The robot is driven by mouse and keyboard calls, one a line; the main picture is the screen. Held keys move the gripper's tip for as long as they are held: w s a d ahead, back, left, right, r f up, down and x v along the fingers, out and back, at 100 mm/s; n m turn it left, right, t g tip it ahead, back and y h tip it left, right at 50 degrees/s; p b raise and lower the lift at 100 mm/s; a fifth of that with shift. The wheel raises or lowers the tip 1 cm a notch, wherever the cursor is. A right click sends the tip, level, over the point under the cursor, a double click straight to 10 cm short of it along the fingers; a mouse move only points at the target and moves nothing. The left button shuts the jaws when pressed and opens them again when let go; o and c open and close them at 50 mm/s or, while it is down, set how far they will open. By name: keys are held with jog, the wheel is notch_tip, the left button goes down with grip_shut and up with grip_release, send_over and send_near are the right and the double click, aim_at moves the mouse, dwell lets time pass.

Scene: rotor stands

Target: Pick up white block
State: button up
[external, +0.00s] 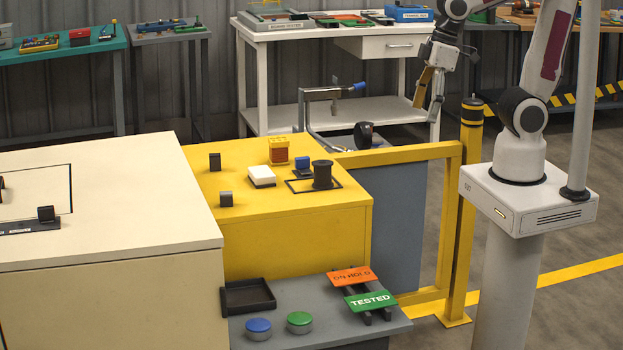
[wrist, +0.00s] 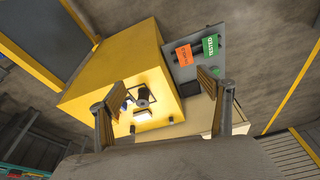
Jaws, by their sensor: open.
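The white block (external: 262,176) lies flat on the yellow cabinet top (external: 310,212), left of a black spool and in front of an orange-yellow block. It also shows small and bright in the wrist view (wrist: 143,115), between my fingers in the picture but far below them. My gripper (external: 427,110) is raised, well to the right of the cabinet and apart from the block. In the wrist view its two fingers (wrist: 162,92) are spread wide with nothing between them.
Near the block stand the black spool (external: 322,174), a blue-topped block (external: 302,165), the orange-yellow block (external: 278,151) and two small dark blocks. A yellow rail (external: 400,156) stands right of the cabinet. A grey bench (external: 340,333) holds a tray, two buttons and signs.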

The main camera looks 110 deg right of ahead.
aim_at(260, 171)
jog(key=shift+y, duration=0.5)
jog(key=w+d+f, duration=0.4)
jog(key=w+d, duration=0.2)
jog(key=w, duration=0.2)
jog(key=w+d+f, duration=0.5)
jog(key=w+d, duration=0.1)
jog(key=w, duration=0.3)
jog(key=w+d+f, duration=0.5)
jog(key=w+d, duration=0.2)
jog(key=w, duration=0.3)
jog(key=w+d, duration=0.1)
jog(key=shift+w+d+f, duration=0.2)
jog(key=shift+w, duration=0.1)
jog(key=w+r, duration=0.1)
jog(key=w+d+n+t, duration=0.1)
jog(key=w+r+n, duration=0.1)
jog(key=w, duration=0.1)
jog(key=shift+d+r+t+h, duration=0.25)
jog(key=shift+r+t+h, duration=0.05)
jog(key=shift+r, duration=0.05)
jog(key=shift+x, duration=1.35)
jog(key=shift+s+f, duration=0.1)
jog(key=shift+s+x, duration=0.2)
jog(key=shift+x, duration=2.3)
